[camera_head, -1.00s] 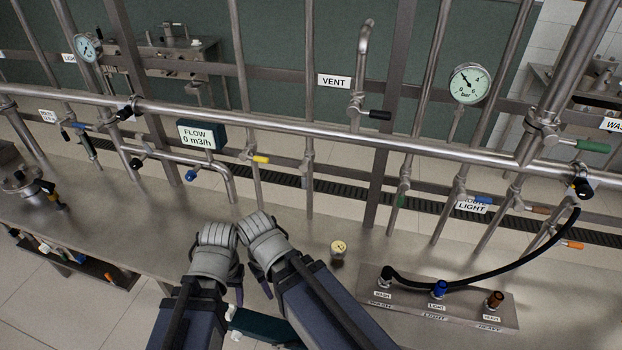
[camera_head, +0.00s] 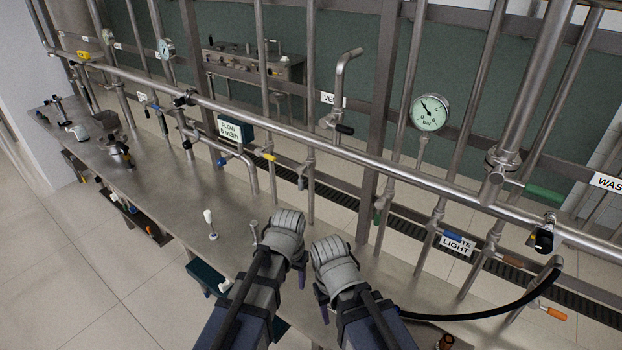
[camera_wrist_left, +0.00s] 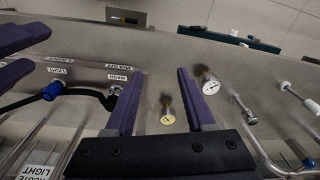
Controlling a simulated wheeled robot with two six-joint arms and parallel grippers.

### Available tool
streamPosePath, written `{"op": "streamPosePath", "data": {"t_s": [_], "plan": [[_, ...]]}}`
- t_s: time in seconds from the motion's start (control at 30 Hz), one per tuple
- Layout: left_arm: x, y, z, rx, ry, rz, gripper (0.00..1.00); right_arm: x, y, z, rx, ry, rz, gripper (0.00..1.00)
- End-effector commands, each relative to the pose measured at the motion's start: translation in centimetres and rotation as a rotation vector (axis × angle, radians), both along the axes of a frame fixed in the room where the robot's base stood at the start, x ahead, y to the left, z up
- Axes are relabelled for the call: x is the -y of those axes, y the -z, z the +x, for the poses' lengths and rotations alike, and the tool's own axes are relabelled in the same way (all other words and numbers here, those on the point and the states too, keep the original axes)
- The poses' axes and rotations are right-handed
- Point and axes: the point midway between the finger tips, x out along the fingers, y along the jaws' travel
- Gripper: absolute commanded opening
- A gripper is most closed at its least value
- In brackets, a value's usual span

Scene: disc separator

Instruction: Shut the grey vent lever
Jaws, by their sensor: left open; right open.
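The vent lever (camera_head: 344,129) has a dark handle, on a valve at the foot of the bent grey pipe, beside the partly hidden VENT label (camera_head: 328,98). The handle points right and slightly down, roughly across the upright pipe. My left gripper (camera_head: 302,276) is low in the middle, nearer than the lever and well apart from it. In the left wrist view its purple fingers (camera_wrist_left: 158,76) are spread with nothing held. My right gripper (camera_head: 325,308) is just right of it, also away from the lever; its fingers are partly hidden by its wrist.
A long horizontal pipe (camera_head: 400,176) crosses in front of the valves. A pressure gauge (camera_head: 429,113) stands right of the vent pipe. A black hose (camera_head: 480,316) curves over the bench at lower right. The steel bench (camera_head: 150,165) has free room at left.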

Motion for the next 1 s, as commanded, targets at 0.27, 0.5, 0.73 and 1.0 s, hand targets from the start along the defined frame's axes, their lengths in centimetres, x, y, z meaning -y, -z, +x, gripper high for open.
{"op": "streamPosePath", "data": {"t_s": [0.27,0.5,0.73,1.0], "plan": [[-2.5,-5.3,22.0,0.221,0.052,-0.145,0.55,0.0,-4.2,0.0,0.000,0.002,0.001,0.50],[-4.2,-6.4,26.7,0.295,0.065,-0.170,0.55,0.0,-4.7,0.0,0.000,0.003,0.001,0.50],[-4.0,-6.3,27.0,0.295,0.066,-0.170,0.55,0.0,-4.6,0.0,0.000,0.003,0.001,0.50],[-2.6,-6.3,29.9,0.293,0.067,-0.170,0.55,0.0,-4.6,0.0,0.000,0.003,0.001,0.50]]}}
